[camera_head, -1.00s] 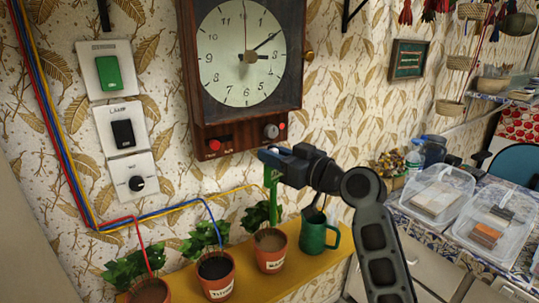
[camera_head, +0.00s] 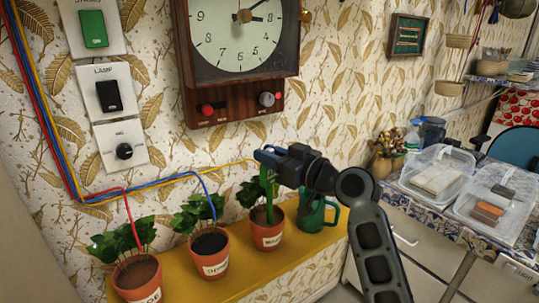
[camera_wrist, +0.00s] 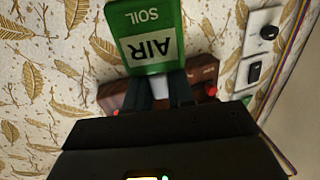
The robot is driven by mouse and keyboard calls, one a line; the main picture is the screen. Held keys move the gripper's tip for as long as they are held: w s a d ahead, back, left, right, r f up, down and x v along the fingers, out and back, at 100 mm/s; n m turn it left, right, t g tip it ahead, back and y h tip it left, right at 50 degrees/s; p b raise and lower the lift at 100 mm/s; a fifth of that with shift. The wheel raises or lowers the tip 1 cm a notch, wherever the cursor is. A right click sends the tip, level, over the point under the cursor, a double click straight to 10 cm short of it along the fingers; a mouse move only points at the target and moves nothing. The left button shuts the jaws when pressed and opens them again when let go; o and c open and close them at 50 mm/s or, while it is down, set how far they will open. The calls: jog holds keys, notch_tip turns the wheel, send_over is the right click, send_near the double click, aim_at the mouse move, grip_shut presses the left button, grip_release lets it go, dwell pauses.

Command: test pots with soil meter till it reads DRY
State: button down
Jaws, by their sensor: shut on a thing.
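My gripper (camera_head: 266,158) is shut on the green soil meter (camera_head: 267,181), which hangs down over the right-hand plant pot (camera_head: 265,238). The meter's lower end overlaps that pot's plant and soil; I cannot tell whether it touches the soil. In the wrist view, the meter (camera_wrist: 172,18) shows "SOIL" and a white panel reading "AIR", held between my fingers (camera_wrist: 165,88). The middle pot (camera_head: 211,262) and left pot (camera_head: 138,280) are also orange, with leafy plants, dark soil and white labels.
The pots stand on a yellow shelf (camera_head: 240,274) against the wall. A green jug (camera_head: 316,217) stands just right of the right-hand pot. A wooden clock (camera_head: 240,60) hangs above. Red, blue and yellow wires (camera_head: 150,186) run to the pots. Clear boxes (camera_head: 437,172) stand on the right counter.

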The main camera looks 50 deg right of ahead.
aim_at(273, 175)
jog(key=shift+f+b, duration=2.05)
jog(key=shift+f, duration=0.35)
jog(key=c, duration=0.9)
grip_release()
jog(key=s+b, duration=0.1)
jog(key=s, duration=0.6)
jog(key=shift+s+a, duration=0.1)
jog(key=shift+s, duration=0.3)
jog(key=shift+f, duration=0.1)
